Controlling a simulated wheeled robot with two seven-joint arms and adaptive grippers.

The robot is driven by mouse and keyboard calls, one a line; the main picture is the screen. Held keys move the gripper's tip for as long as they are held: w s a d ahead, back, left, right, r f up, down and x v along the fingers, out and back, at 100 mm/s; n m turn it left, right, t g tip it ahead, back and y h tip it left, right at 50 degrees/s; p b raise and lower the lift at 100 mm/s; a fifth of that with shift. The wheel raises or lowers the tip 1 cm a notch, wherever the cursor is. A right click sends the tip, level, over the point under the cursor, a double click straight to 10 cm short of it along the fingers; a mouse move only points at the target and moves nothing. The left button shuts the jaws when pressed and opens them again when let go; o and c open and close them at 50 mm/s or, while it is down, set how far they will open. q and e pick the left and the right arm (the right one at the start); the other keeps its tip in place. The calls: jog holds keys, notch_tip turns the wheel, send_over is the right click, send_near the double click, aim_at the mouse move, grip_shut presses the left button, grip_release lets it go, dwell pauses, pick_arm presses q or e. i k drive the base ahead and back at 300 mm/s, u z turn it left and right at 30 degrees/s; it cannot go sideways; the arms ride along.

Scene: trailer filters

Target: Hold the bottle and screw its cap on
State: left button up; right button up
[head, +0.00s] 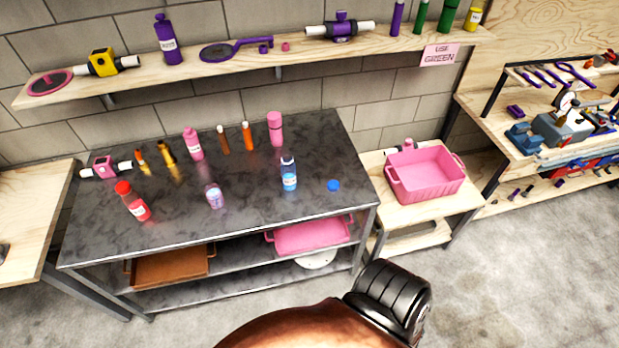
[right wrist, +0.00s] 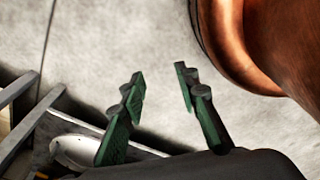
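A blue bottle (head: 289,174) with a pale label and pale neck stands upright on the dark metal table, near its right end. A flat blue cap (head: 333,185) lies on the tabletop to the right of the bottle, apart from it. My right gripper (right wrist: 160,76) shows in the right wrist view with its two green-padded fingers apart and nothing between them. It is over the floor, away from the bottle and cap. My left gripper is in neither view.
The dark table (head: 250,212) also holds a red-capped bottle (head: 133,202), a small lilac bottle (head: 213,196) and several other bottles along the back. A pink crate (head: 428,188) stands on the wooden table at right. Clear tabletop surrounds the blue bottle and cap.

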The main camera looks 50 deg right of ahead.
aim_at(288, 170)
jog(key=z, duration=0.55)
jog(key=i, duration=0.85)
jog(key=z, duration=0.95)
